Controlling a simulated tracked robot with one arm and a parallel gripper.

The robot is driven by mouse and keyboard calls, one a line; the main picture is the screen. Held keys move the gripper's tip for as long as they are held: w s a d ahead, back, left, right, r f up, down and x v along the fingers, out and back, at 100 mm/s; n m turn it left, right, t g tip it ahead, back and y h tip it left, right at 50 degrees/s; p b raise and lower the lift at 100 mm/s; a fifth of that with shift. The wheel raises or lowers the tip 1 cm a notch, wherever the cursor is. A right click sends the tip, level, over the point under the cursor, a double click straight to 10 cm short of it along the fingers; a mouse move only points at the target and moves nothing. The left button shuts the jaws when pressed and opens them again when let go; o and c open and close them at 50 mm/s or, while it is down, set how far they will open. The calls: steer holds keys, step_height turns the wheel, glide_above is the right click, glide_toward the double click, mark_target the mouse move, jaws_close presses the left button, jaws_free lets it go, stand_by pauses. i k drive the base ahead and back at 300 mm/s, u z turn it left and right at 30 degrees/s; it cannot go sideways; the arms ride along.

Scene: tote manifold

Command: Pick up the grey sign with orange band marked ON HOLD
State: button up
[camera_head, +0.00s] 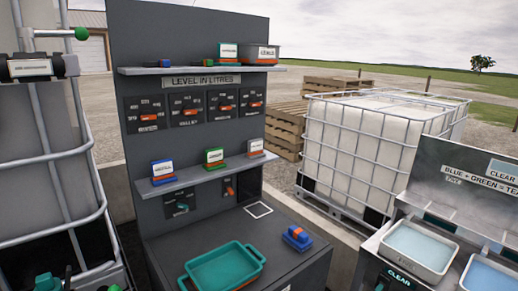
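Three small signs stand on the lower shelf of a dark grey panel. The rightmost is a grey sign with an orange band (256,147); its lettering is too small to read, so I cannot confirm that it says ON HOLD. To its left stand a sign with a green band (213,157) and a sign with a blue base and some orange (162,171). My gripper does not show in this view.
The lower shelf (203,183) juts out above a bench holding a teal tray (218,268) and a blue-and-orange item (297,238). The upper shelf (190,70) holds small containers. Caged tanks stand at left and right (365,150). Pale basins (418,246) are at the lower right.

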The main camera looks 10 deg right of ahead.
mark_target(255, 147)
steer(key=z, duration=0.4)
steer(key=k, duration=0.4)
steer(key=z, duration=0.8)
steer(key=k, duration=0.85)
steer(key=z, duration=0.55)
steer(key=i, duration=1.8)
steer(key=u, duration=1)
steer(key=i, duration=1.55)
steer(key=u, duration=1)
steer(key=i, duration=1)
steer(key=u, duration=0.35)
